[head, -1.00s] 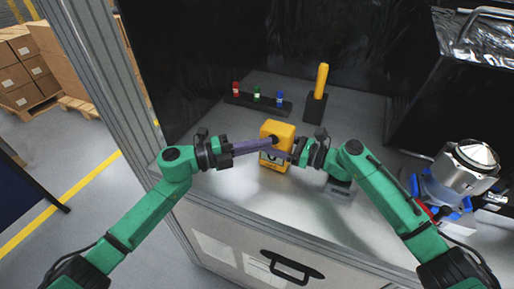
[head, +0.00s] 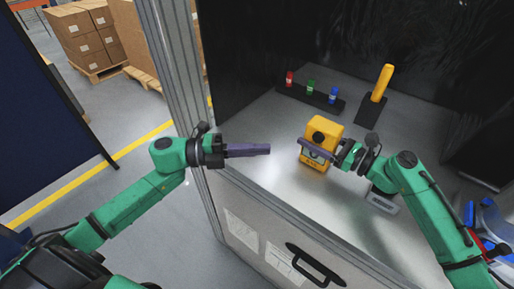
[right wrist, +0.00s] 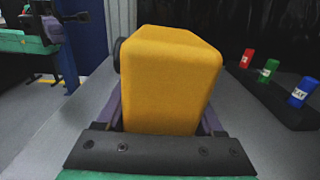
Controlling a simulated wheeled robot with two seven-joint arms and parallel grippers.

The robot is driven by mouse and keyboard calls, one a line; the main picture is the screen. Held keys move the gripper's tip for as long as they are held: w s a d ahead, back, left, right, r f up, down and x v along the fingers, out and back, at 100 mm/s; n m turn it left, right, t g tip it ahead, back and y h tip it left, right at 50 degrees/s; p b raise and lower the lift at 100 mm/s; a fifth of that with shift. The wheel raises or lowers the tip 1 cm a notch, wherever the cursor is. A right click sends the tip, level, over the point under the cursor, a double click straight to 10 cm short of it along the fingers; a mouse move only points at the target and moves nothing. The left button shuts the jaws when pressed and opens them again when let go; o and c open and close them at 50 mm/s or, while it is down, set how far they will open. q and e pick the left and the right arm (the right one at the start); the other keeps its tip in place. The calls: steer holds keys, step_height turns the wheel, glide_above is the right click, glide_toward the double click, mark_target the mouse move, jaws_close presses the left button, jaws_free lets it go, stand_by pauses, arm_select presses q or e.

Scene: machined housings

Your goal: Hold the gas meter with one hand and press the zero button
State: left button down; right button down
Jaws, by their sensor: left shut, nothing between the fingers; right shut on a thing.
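The yellow gas meter (head: 327,130) stands upright on the metal bench top near its front edge. A dark round knob (head: 318,137) is on its front, and part of its lower face is hidden behind a purple finger. My right gripper (head: 316,149) is shut on the meter from the right, with a finger on each side. In the right wrist view the meter (right wrist: 175,80) fills the space between the fingers, and the dark knob sticks out at its left. My left gripper (head: 268,149) is shut and empty, left of the meter and apart from it.
A black rack (head: 308,98) with red, green and blue small bottles stands behind the meter. A yellow-handled tool (head: 382,82) stands in a black holder at back right. A small grey device (head: 383,201) lies right of the meter, partly under my right arm.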

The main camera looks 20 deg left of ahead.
steer(key=shift+d, duration=0.1)
jaws_free()
steer(key=v, duration=1.2)
steer(key=shift+r, duration=0.1)
